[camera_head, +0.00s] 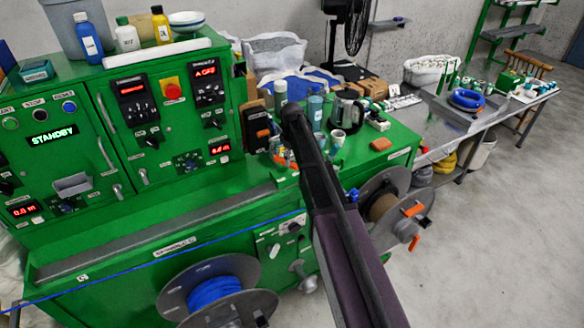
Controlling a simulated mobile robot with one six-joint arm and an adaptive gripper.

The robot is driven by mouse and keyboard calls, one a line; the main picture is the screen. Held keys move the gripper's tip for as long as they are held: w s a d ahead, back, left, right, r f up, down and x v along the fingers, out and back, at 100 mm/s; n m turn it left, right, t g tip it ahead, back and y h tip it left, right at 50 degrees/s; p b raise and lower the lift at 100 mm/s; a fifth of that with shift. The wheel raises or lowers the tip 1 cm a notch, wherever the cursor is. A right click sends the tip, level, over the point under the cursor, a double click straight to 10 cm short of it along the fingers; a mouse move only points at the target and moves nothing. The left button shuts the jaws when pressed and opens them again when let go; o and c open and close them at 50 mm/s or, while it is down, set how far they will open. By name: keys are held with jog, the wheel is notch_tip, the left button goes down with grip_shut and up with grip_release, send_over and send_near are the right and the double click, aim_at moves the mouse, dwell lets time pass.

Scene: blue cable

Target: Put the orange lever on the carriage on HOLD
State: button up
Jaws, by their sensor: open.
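A black unit with an orange part (263,134) stands on the green machine's worktop, just left of my arm. I cannot tell whether this is the carriage with its lever, and no HOLD mark is readable. Small orange and red pieces (281,158) show low beside my arm, partly hidden by it. Orange handles (413,210) are on the reel at the machine's right end. My dark arm rises from the bottom across the worktop and covers part of it. I cannot make out my gripper.
The green control cabinet (75,140) reads STANDBY. Bottles and a bowl (187,20) stand on top. A blue cable (150,265) runs along the front above a reel of blue cable (214,290). Cups and a kettle crowd the worktop. The floor (500,230) at right is clear.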

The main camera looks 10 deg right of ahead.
jog(key=shift+f+b, duration=0.85)
jog(key=shift+f, duration=0.35)
grip_shut()
